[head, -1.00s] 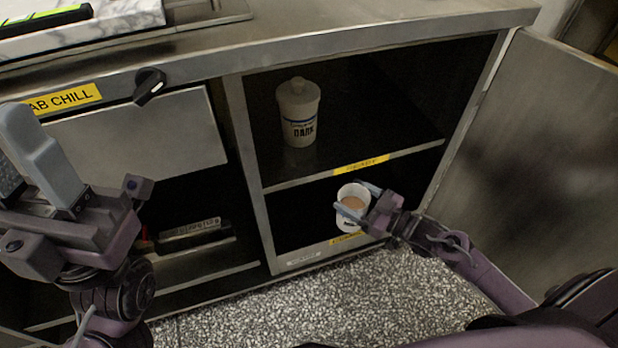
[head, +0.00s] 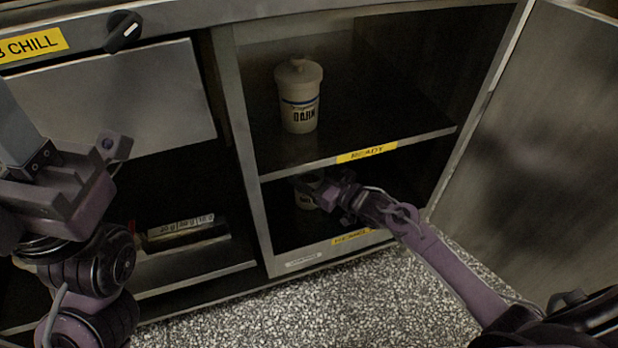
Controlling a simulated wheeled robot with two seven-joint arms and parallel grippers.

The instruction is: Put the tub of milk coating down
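The tub of milk coating (head: 305,199) is a small pale tub inside the dark lower right compartment, above its floor or on it; I cannot tell which. My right gripper (head: 318,184) reaches in from the right and is at the tub, seemingly shut on it. The gripper hides the tub's upper right side, and shadow hides the fingertips. My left gripper (head: 16,135) is at the left edge of the view, seemingly open and empty, partly out of frame and away from the tub.
A lidded tub (head: 299,97) with a dark label stands on the upper shelf (head: 390,125). A yellow label (head: 367,152) marks that shelf's edge, another (head: 351,237) the lower one. The open cabinet door (head: 540,150) stands at the right. A box-like item (head: 182,230) lies in the left compartment.

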